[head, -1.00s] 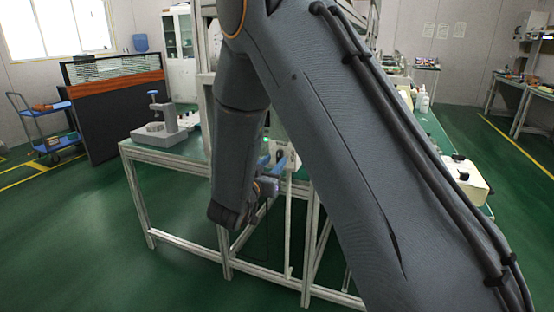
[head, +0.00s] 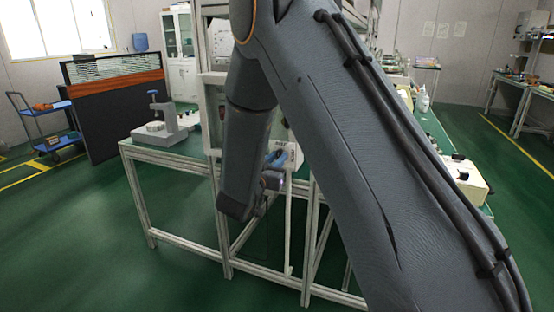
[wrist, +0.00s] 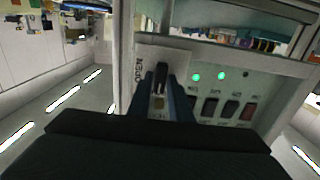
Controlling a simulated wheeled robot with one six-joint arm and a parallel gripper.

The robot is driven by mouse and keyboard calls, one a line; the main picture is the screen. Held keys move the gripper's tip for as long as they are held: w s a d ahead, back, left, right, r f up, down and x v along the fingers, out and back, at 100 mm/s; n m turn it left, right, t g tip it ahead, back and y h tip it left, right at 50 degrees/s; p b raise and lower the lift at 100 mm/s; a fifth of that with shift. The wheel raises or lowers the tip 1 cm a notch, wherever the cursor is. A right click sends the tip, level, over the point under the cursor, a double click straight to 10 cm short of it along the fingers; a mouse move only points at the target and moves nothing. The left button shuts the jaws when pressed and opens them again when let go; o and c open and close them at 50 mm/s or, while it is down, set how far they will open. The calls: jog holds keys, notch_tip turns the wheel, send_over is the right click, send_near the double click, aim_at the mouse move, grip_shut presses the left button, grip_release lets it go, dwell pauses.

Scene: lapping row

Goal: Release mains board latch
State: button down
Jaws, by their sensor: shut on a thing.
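The mains board (wrist: 230,90) is a pale panel with two lit green lamps, a row of dark switches and one reddish switch. At its left in the wrist view is a lighter latch plate (wrist: 178,55) with the dark latch (wrist: 160,74) standing in front of it. My gripper (wrist: 161,85), with blue fingers, is shut on the latch; the fingers hide its lower part. In the head view my gripper (head: 274,161) is at the pale board (head: 285,150), partly hidden by my own arm.
The board stands by a pale-framed bench (head: 180,158) with a grey instrument (head: 160,128) on its left end. A pale box (head: 465,180) sits on the green bench at right. Green floor (head: 80,240) is clear at left.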

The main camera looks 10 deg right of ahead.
jog(key=shift+m, duration=0.3)
jog(key=shift+s+d+f+m+b, duration=0.15)
jog(key=shift+m+b, duration=2.7)
jog(key=shift+m, duration=1.45)
jog(key=shift+d+f+m+b, duration=0.1)
jog(key=shift+m+b, duration=2.7)
jog(key=shift+m, duration=1.5)
jog(key=c, duration=1.7)
grip_release()
jog(key=shift+a, duration=0.1)
